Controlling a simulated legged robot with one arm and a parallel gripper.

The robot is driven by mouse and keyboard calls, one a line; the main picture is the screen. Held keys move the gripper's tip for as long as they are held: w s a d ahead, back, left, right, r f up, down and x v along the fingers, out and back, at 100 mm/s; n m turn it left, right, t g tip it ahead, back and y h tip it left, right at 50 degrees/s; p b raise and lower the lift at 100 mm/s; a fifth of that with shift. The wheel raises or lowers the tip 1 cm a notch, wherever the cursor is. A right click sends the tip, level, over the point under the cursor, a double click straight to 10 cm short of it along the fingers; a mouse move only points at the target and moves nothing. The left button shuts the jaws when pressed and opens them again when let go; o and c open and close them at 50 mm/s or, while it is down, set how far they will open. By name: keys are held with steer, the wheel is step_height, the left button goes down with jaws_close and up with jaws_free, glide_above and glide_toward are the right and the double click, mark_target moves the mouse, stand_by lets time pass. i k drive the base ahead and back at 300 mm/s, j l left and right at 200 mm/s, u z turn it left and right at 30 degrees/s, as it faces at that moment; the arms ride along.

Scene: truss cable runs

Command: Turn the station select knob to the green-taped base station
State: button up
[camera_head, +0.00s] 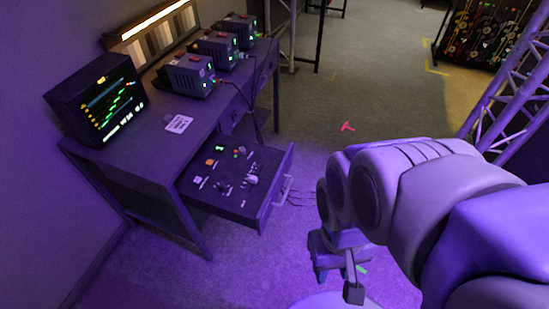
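An open drawer panel (212,206) under the desk carries small controls. A pale knob-like control (252,180) stands toward its right side, with a dark lever-like part beside it; I cannot tell its setting. A small green patch (219,148), an orange patch and red and green dots show at the panel's back. Three dark base-station boxes stand on the desk: near (188,76), middle (218,50) and far (240,30). All have green lights; I cannot make out which has green tape. My gripper (340,278) hangs right of the drawer, apart from it; its finger opening is unclear.
A monitor (98,100) with coloured traces and a white label card (179,124) are on the desk (145,140). The drawer handle (284,190) projects toward my arm. Thin cables lie by the drawer. A metal truss (505,95) stands at right. Floor between is mostly clear.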

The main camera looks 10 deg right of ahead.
mark_target(242, 150)
steer(key=i+j, duration=0.25)
steer(key=i, duration=0.2)
steer(key=i+j+u, duration=0.15)
steer(key=i, duration=0.3)
steer(key=j, duration=0.1)
